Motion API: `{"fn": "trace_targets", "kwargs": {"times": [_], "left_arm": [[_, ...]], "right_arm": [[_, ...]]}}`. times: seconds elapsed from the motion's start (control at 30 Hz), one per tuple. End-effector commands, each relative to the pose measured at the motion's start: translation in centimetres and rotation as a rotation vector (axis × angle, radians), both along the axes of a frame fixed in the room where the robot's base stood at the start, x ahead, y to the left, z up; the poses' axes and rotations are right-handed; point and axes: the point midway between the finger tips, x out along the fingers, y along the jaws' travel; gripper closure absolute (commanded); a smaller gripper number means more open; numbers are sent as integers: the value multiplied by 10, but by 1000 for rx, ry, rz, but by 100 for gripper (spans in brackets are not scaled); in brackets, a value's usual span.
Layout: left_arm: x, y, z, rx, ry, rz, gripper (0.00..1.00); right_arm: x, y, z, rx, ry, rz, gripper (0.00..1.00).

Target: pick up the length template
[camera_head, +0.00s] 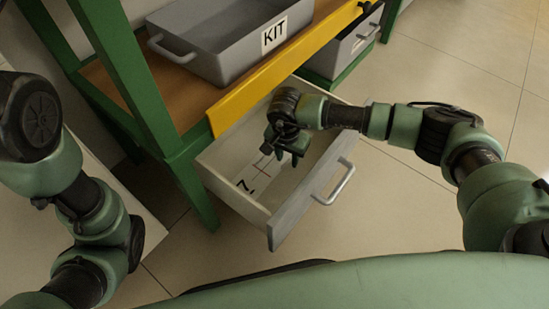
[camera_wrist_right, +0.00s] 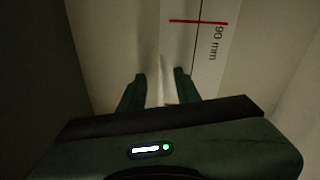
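The length template appears as a pale flat strip (camera_head: 256,178) with a red cross line and black marking, lying inside the open drawer (camera_head: 287,222). In the right wrist view, the white strip (camera_wrist_right: 208,62) shows a black line, a red line and "90 mm". My right gripper (camera_head: 283,154) is down in the drawer, over the far part of the strip. In the wrist view, its two fingers (camera_wrist_right: 160,92) are apart. A narrow pale upright piece (camera_wrist_right: 166,75) shows between them; I cannot tell whether they touch it. My left arm shows at the left, its gripper out of view.
A grey tray labelled KIT (camera_head: 215,50) stands on the wooden bench (camera_head: 172,98) with a yellow front edge (camera_head: 262,88). Another grey bin (camera_head: 345,50) is behind right. Floor at right is clear.

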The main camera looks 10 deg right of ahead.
Motion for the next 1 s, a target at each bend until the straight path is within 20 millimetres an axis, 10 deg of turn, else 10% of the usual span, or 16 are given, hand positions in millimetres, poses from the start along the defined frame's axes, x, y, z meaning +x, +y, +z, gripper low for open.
{"fn": "trace_targets", "kwargs": {"times": [0.13,1.0], "left_arm": [[0,0,0,0,0,0,64],[0,0,0,0,-1,-1,64]], "right_arm": [[0,0,0,0,0,0,100],[0,0,0,0,0,1,100]]}}
